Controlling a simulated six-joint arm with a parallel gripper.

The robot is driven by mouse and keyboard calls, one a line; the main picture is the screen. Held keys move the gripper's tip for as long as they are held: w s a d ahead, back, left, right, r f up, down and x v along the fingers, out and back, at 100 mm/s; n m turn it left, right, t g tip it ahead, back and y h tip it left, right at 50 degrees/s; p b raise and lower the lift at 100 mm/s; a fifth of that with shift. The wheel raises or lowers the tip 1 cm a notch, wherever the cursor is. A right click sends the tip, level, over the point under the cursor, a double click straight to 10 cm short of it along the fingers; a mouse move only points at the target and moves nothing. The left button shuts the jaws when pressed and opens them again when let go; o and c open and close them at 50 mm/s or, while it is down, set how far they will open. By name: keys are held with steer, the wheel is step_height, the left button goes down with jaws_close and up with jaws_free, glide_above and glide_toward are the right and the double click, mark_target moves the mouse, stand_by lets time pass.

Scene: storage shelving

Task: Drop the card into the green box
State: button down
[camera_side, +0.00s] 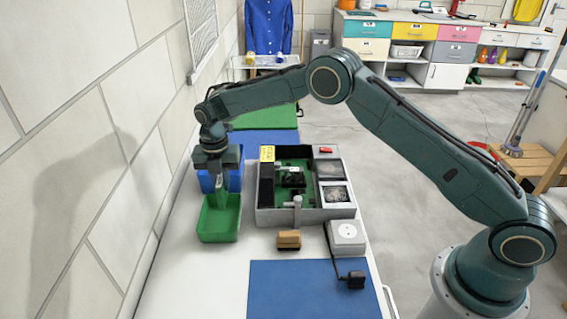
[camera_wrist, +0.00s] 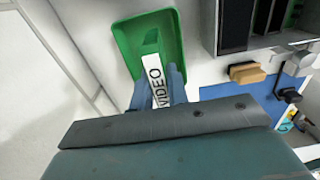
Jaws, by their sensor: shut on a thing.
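My gripper (camera_wrist: 156,90) points down over the green box (camera_side: 218,228) and is shut on the card (camera_wrist: 154,82). In the wrist view the card is white with the word VIDEO and a green end, and it lies between the fingertips. The green end overlaps the inside of the green box (camera_wrist: 127,45). In the side view the card (camera_side: 221,193) is small and shows just above or at the box opening. I cannot tell whether its lower end is below the rim. The box stands open on the white table.
A blue bin (camera_side: 206,182) stands right behind the green box. To the right is a grey tray unit (camera_side: 275,217) with a green board. A brown brush (camera_side: 289,239), a white socket box (camera_side: 346,235) and a blue mat (camera_side: 300,290) lie in front. A wall is close on the left.

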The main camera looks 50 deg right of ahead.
steer(key=shift+f, duration=0.25)
steer(key=shift+f, duration=2.8)
steer(key=c, duration=1.3)
jaws_free()
steer(key=shift+r, duration=0.1)
step_height(320, 180, up, 13)
steer(key=shift+f, duration=0.1)
steer(key=shift+r, duration=0.4)
